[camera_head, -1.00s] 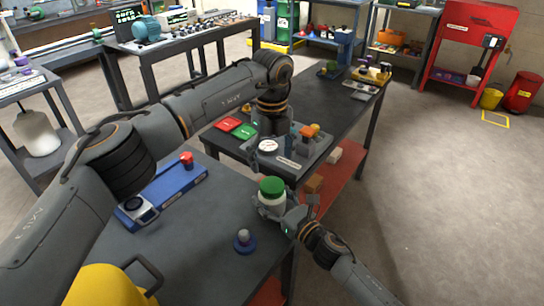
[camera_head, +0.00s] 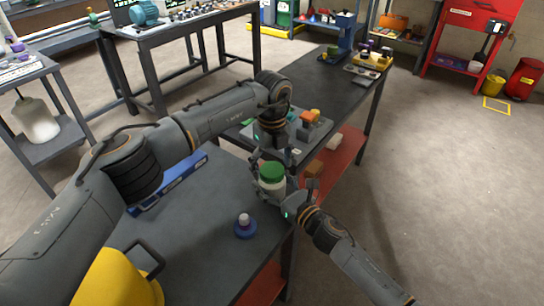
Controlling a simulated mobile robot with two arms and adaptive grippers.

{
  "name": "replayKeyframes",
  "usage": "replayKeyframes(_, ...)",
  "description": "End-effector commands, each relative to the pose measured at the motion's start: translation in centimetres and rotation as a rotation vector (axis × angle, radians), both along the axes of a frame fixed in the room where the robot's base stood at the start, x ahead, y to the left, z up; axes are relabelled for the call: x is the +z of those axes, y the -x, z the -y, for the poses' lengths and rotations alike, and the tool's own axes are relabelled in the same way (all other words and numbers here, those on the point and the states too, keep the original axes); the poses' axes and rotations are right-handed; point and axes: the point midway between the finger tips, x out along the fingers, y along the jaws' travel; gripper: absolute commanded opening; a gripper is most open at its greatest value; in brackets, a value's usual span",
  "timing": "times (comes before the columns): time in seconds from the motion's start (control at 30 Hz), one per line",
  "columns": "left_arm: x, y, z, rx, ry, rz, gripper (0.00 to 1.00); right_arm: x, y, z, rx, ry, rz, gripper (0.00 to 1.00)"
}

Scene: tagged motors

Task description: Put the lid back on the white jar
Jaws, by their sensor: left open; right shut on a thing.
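The white jar (camera_head: 270,186) is upright at the near table's right edge, with a green lid (camera_head: 271,171) on its top. I cannot tell whether the lid is fully seated. My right gripper (camera_head: 279,199) is shut on the jar, holding it low on its body. My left gripper (camera_head: 272,156) is open and points down just behind and above the lid. Its fingers are small and partly hidden, so I cannot tell whether they touch the lid.
A blue round base with a pale knob (camera_head: 245,226) stands on the near table (camera_head: 190,240). A blue tray (camera_head: 180,176) lies partly behind my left arm. A yellow rounded thing (camera_head: 115,280) is at the front left. Beyond the jar is a second table (camera_head: 325,85).

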Motion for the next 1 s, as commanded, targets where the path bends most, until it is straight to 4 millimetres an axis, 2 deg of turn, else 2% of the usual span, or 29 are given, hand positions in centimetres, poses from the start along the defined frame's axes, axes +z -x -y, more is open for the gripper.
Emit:
replayKeyframes(0.27, -0.17, 0.00, 0.00, 0.000, 0.000, 0.000, 0.78, -0.02, -0.01, 0.02, 0.000, 0.000, 0.000, 0.00)
replayKeyframes(0.37, -0.16, 0.00, 0.00, 0.000, 0.000, 0.000, 0.62, -0.02, 0.00, 0.02, 0.000, 0.000, 0.000, 0.00)
replayKeyframes(0.57, -0.16, 0.00, 0.00, 0.000, 0.000, 0.000, 0.21, -0.02, 0.00, 0.01, 0.000, 0.001, 0.001, 0.00)
replayKeyframes(0.77, -0.17, 0.01, -0.02, -0.038, -0.001, 0.000, 0.21, -0.02, 0.00, 0.01, 0.000, 0.001, 0.001, 0.00)
replayKeyframes(0.87, -0.20, 0.02, -0.03, -0.158, -0.002, -0.001, 0.21, -0.02, 0.01, 0.01, 0.000, 0.001, 0.001, 0.00)
replayKeyframes(1.0, -0.22, 0.00, -0.05, -0.422, -0.002, 0.001, 0.21, -0.02, 0.01, 0.01, 0.000, 0.000, 0.000, 0.00)
